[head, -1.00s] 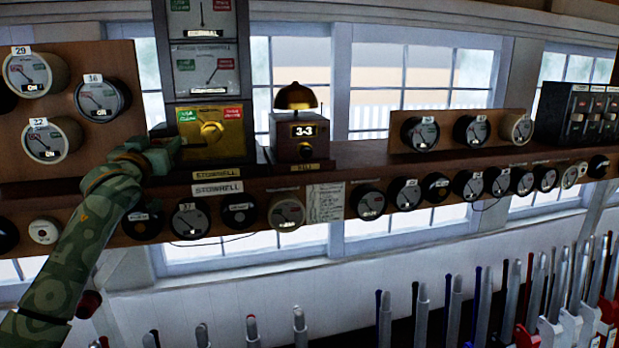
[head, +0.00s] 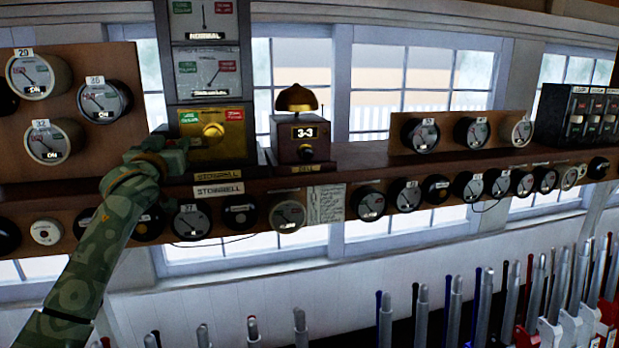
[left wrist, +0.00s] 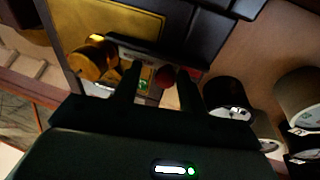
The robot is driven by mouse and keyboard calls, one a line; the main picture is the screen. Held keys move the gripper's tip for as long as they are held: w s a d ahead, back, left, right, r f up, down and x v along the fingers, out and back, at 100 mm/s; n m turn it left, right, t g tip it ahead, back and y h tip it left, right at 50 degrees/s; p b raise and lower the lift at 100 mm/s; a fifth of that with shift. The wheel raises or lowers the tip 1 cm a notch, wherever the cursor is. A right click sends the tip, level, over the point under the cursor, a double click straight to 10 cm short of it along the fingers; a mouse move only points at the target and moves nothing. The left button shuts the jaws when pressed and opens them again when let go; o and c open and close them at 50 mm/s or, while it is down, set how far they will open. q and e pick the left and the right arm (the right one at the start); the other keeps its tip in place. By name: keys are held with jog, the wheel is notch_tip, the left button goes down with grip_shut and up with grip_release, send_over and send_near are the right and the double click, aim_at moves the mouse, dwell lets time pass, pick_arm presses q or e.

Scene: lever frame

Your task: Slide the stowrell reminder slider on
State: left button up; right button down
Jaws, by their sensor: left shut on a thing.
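The Stowrell block instrument is a tall dark case with a brass panel (head: 232,145), a green and a red label, and a brass knob (head: 212,130). Its name plate (head: 219,176) is below. My left gripper (head: 186,146) is at the panel's lower left. In the left wrist view the brass knob (left wrist: 95,58) is beside my left gripper (left wrist: 157,82), and a dark bar (left wrist: 150,50) crosses just beyond the fingers. The fingers are shut on a small piece at the panel, seemingly the reminder slider; it is mostly hidden. A red round part (left wrist: 165,76) shows between them. My right gripper is out of view.
Round dials line the board below, and a dial panel (head: 70,100) is at the left. Several levers (head: 453,300) stand below right.

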pick_arm(q)
jog(key=shift+d, duration=0.15)
dwell(0.3)
jog(key=shift+w, duration=0.1)
jog(key=shift+p, duration=0.3)
jog(key=shift+d, duration=0.15)
jog(key=shift+d, duration=0.1)
jog(key=shift+f, duration=0.1)
